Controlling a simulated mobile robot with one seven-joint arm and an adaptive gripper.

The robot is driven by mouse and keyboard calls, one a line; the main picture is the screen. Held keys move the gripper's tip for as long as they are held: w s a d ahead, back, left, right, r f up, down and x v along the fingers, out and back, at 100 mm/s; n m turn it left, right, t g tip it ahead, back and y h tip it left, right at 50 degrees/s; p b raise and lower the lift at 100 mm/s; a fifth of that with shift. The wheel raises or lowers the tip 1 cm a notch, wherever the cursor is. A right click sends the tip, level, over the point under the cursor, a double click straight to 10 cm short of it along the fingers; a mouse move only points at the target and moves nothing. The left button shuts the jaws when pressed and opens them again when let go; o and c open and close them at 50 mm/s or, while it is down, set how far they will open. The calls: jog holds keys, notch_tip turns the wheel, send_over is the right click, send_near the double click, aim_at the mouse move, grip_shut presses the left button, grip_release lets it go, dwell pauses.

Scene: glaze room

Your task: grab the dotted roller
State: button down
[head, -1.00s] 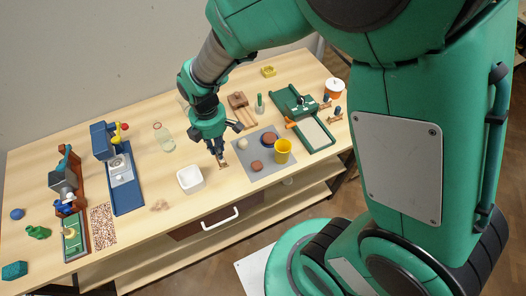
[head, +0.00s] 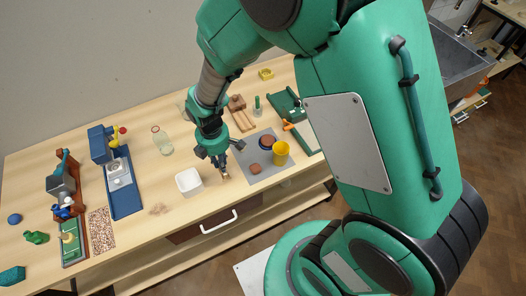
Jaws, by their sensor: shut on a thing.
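My gripper (head: 224,173) is in front of the white square bowl's right side, close over the table between the bowl and the grey mat. Its fingers are shut on a small tan and brown thing, which I take to be the dotted roller (head: 226,181). The roller is mostly covered by the fingers, and its dots are too small to make out. I cannot tell whether it touches the tabletop.
The white bowl (head: 189,182) stands close on the left. The grey mat (head: 257,175) on the right holds a yellow cup (head: 281,153) and brown lumps (head: 254,169). A glass bottle (head: 162,140) stands behind. Bare table lies at the front edge.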

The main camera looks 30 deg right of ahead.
jog(key=d, duration=1.7)
jog(key=shift+d+b, duration=0.2)
jog(key=shift+b, duration=0.1)
jog(key=shift+f+b, duration=0.3)
jog(key=shift+f, duration=1.45)
jog(key=shift+s+f, duration=0.1)
jog(key=shift+f, duration=0.25)
jog(key=shift+s+f+b, duration=0.1)
jog(key=shift+f+b, duration=0.2)
